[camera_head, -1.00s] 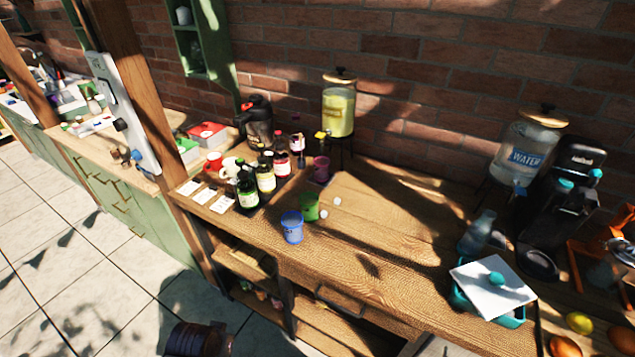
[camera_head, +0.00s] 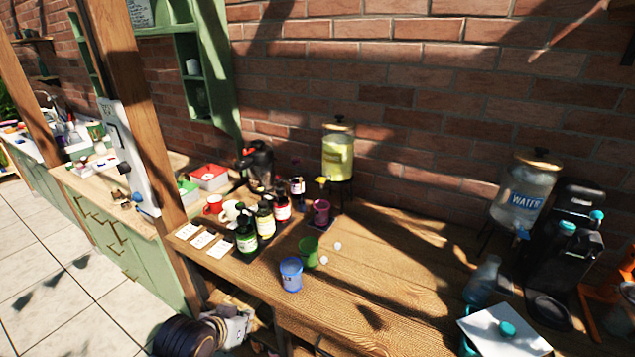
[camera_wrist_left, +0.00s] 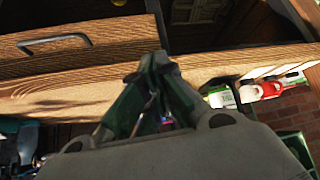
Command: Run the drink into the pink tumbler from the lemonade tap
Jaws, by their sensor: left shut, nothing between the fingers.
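The pink tumbler (camera_head: 321,212) stands upright on the wooden table, in front and slightly left of the lemonade dispenser (camera_head: 338,154). The dispenser is a glass jar of yellow drink on a dark stand, with a yellow tap (camera_head: 322,181) low on its front left. The tumbler looks close to the tap, but I cannot tell whether it is directly below it. My right gripper is out of view.
A green cup (camera_head: 308,251) and a blue cup (camera_head: 291,274) stand nearer the front edge. Dark bottles (camera_head: 246,233) stand left of them. A water dispenser (camera_head: 523,190) and black machine (camera_head: 570,245) are at the right. The middle of the table is fairly clear.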

